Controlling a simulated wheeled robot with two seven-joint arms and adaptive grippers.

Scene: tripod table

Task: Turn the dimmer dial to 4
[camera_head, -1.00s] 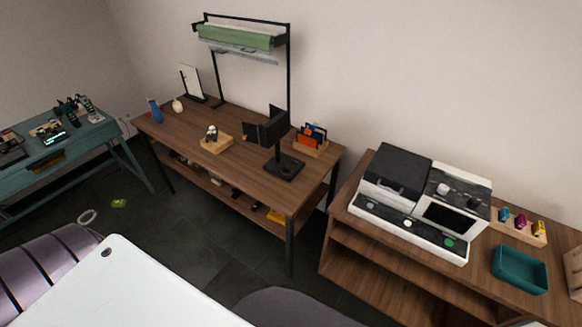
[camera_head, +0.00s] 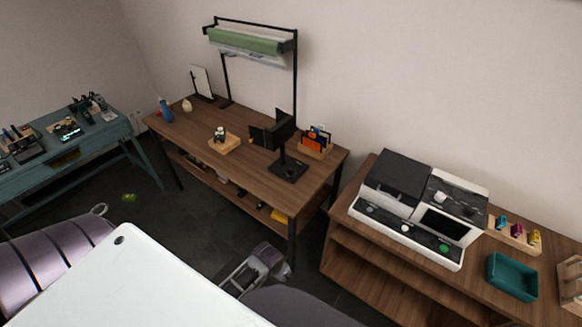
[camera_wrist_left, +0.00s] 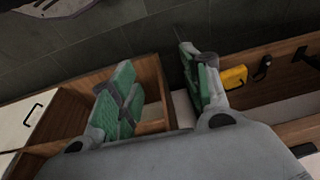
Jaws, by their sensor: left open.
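A black lamp (camera_head: 277,130) with dark panels stands on the brown desk (camera_head: 245,175). Its flat black base (camera_head: 288,168) may carry the dimmer dial, but the dial and any numbers are too small to make out. My left gripper (camera_head: 262,268) is low in front of the desk, below the desktop and apart from the lamp. In the left wrist view its two green-padded fingers (camera_wrist_left: 155,88) are spread apart with nothing held between them. My right gripper is not in view.
A wooden block with small items (camera_head: 223,143) and an organizer (camera_head: 315,143) flank the lamp. A black rack with a green roll (camera_head: 245,42) rises behind. A white machine (camera_head: 420,208) stands on the right-hand cabinet. Bare desktop lies left of the lamp base.

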